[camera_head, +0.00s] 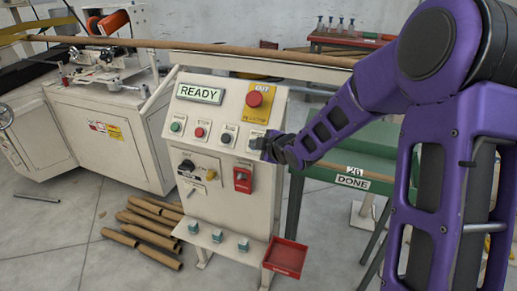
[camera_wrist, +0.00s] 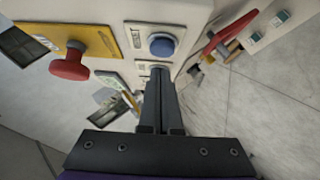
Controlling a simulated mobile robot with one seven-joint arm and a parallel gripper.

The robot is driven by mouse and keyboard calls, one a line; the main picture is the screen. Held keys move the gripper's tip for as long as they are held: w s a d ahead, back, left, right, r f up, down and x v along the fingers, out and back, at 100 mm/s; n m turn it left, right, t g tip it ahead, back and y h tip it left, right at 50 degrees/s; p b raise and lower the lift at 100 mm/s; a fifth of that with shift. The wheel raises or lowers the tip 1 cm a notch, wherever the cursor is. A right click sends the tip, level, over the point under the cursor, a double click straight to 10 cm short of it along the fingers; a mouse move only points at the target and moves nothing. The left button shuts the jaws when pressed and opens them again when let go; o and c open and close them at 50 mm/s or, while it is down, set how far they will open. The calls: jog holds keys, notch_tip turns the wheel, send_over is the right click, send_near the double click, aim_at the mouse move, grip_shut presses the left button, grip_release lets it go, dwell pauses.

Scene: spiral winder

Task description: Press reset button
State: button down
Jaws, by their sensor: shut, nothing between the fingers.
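The control panel (camera_head: 218,119) has a row of round buttons under a READY display. The row holds a green button (camera_head: 176,127), a red button (camera_head: 199,132) and a dark blue button (camera_head: 226,139). The blue button also shows in the wrist view (camera_wrist: 162,45). A fourth button plate (camera_head: 256,136) is at the row's right end, its button largely hidden by my gripper.
A red mushroom button (camera_head: 254,99) on a yellow plate is above the row. A red box (camera_head: 243,180) is below it. A red tray (camera_head: 285,257) juts out at the panel's lower right. A green table (camera_head: 345,170) stands right of the panel. Cardboard tubes (camera_head: 150,230) lie on the floor.

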jog(key=p+v, duration=0.2)
jog(key=v, duration=0.8)
jog(key=shift+s+a+r, duration=0.2)
jog(key=shift+s+r, duration=0.1)
